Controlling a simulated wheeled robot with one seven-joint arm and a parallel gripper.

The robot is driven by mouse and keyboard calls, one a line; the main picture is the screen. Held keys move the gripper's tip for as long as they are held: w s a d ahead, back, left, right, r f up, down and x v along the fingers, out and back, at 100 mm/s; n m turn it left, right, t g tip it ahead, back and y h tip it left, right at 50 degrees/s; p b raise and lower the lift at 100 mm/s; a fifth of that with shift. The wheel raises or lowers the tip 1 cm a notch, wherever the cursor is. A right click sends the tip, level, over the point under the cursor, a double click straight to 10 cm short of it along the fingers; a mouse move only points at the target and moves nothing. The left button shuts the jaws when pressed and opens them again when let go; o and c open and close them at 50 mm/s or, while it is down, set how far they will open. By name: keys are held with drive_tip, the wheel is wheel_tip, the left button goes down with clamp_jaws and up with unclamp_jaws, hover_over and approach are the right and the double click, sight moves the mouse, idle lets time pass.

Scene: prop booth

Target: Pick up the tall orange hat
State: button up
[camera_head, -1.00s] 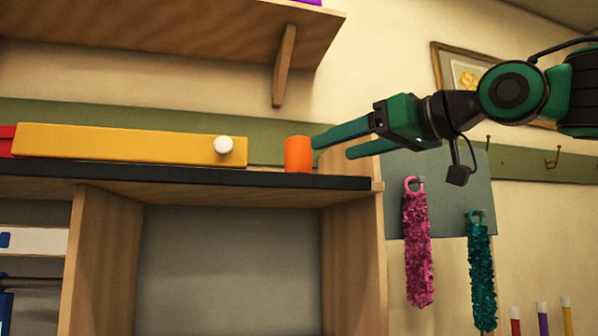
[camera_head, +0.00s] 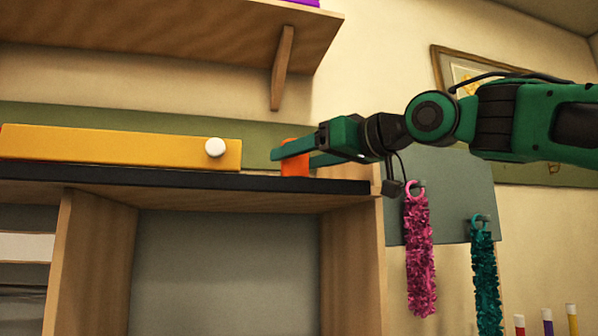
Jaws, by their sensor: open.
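The orange hat (camera_head: 294,169) looks like a plain orange cylinder and stands upright on the dark shelf top (camera_head: 200,179), near its right end. My gripper (camera_head: 284,158) reaches in from the right with its two green fingers level. The fingers are open and overlap the hat in the picture, one crossing in front of it, so the hat's middle is partly hidden. The hat seems to be between the fingers. I cannot tell whether either finger touches it.
A long yellow box (camera_head: 110,147) with a white knob (camera_head: 215,147) lies left of the hat. A wooden shelf (camera_head: 170,35) with a bracket (camera_head: 283,68) hangs above. Pink (camera_head: 419,250) and teal (camera_head: 485,270) garlands hang on a grey panel at right.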

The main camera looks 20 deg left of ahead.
drive_tip(key=shift+x, duration=1.05)
drive_tip(key=c, duration=1.1)
drive_tip(key=shift+c, duration=0.2)
